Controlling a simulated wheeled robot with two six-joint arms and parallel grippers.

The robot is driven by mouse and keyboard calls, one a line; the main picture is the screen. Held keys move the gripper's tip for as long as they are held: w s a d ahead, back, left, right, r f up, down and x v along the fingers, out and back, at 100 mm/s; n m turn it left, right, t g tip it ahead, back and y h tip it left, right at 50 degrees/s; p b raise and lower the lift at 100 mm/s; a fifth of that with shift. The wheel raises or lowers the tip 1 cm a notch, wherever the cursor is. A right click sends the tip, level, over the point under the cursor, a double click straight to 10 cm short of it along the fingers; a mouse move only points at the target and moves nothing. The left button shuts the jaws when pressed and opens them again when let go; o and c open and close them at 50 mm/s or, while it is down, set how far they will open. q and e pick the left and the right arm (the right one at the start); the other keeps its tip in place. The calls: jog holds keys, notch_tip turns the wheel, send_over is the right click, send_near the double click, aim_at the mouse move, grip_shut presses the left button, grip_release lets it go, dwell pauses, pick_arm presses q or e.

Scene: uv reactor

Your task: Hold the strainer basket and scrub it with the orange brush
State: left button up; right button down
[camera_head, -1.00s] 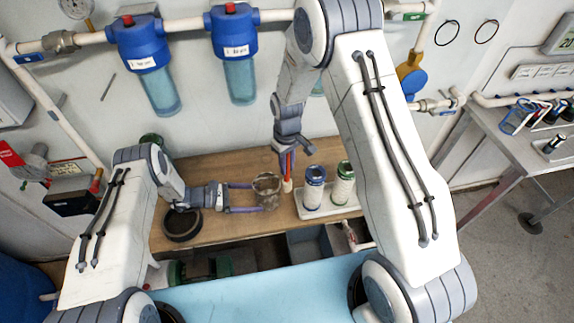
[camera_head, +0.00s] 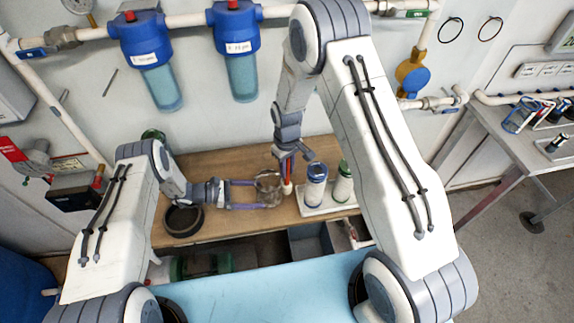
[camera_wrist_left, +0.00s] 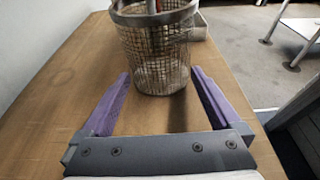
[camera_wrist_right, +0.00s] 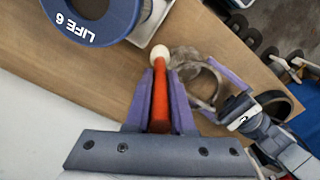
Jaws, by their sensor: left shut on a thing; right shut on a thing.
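The strainer basket (camera_head: 268,188), a wire-mesh cup with a metal rim, is upright at the wooden bench. My left gripper (camera_head: 257,193) is shut on it, a purple finger on each side. The mesh basket (camera_wrist_left: 158,58) fills the top middle of the left wrist view. My right gripper (camera_head: 287,152) is shut on the orange brush (camera_head: 287,180) above the basket's right side. In the right wrist view the orange handle (camera_wrist_right: 160,100) lies between the purple fingers, its pale end beside the basket (camera_wrist_right: 190,75). I cannot tell whether the brush touches the mesh.
A blue-topped filter cartridge (camera_head: 315,185) and a green-topped one (camera_head: 343,180) stand on a white tray (camera_head: 330,209) just right of the brush. A dark round ring (camera_head: 183,220) lies left on the bench. A grey bin (camera_head: 312,240) is below the bench front.

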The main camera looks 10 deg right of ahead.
jog(key=shift+d, duration=0.3)
jog(key=shift+r, duration=0.1)
notch_tip(320, 180, up, 3)
jog(key=shift+r, duration=0.1)
dwell(0.7)
jog(key=shift+a, duration=0.3)
dwell(0.6)
jog(key=shift+d+r, duration=0.5)
jog(key=shift+r, duration=0.35)
jog(key=shift+d+r, duration=0.55)
jog(key=shift+r, duration=0.25)
jog(key=shift+d+r, duration=0.5)
jog(key=shift+r, duration=0.35)
